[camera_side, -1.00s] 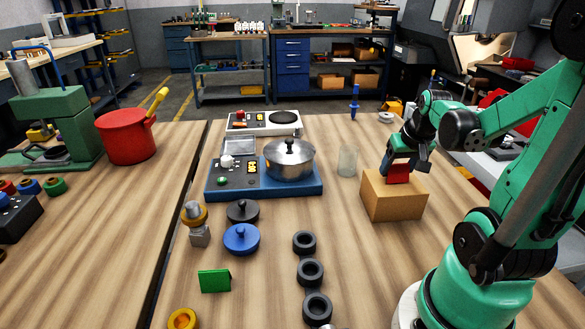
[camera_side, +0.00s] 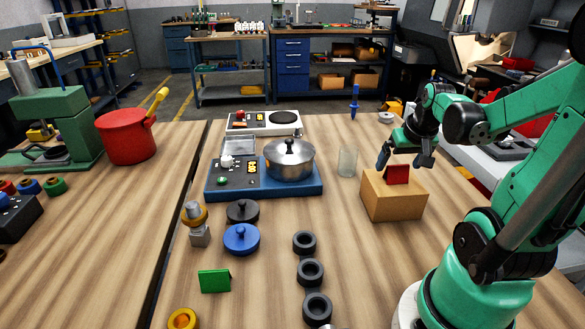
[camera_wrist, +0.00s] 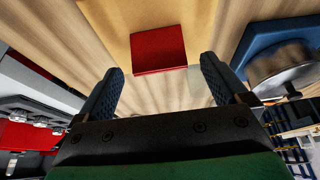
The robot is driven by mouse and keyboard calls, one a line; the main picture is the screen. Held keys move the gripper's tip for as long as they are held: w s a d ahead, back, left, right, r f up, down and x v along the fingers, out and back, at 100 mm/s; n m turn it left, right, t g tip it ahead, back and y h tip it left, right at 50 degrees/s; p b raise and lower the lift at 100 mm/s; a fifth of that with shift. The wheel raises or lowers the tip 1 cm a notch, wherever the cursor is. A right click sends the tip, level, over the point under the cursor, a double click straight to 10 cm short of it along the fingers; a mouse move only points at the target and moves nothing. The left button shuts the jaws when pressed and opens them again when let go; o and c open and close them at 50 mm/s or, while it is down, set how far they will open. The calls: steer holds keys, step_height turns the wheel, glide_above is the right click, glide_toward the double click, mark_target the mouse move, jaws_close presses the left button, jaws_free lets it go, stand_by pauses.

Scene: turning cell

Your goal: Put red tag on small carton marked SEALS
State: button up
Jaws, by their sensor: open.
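The small carton (camera_side: 394,205) stands on the wooden table in front of my arm. The red tag (camera_side: 397,174) rests on top of the carton, toward its back edge. No marking can be read on the carton faces in view. My gripper (camera_side: 405,164) is open and empty, just above and behind the tag. In the wrist view the red tag (camera_wrist: 158,49) lies on the carton top (camera_wrist: 110,22), ahead of my two spread fingers (camera_wrist: 162,85) and apart from them.
A clear glass (camera_side: 347,162) stands left of the carton. A steel pot (camera_side: 290,160) sits on a blue-based cooker (camera_side: 263,188) farther left. Several black rings (camera_side: 310,272) and a green tag (camera_side: 214,281) lie in front. The table between rings and carton is clear.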

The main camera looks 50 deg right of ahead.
steer(key=v, duration=1.1)
steer(key=w+a+f+n+t+y, duration=0.1)
steer(key=w+a+f+n+t, duration=0.1)
steer(key=a, duration=0.8)
steer(key=w+a+f+n+t+y, duration=0.2)
steer(key=w+a+f+n, duration=0.2)
steer(key=w+a+n, duration=0.3)
steer(key=w+a, duration=0.2)
steer(key=shift+a, duration=0.35)
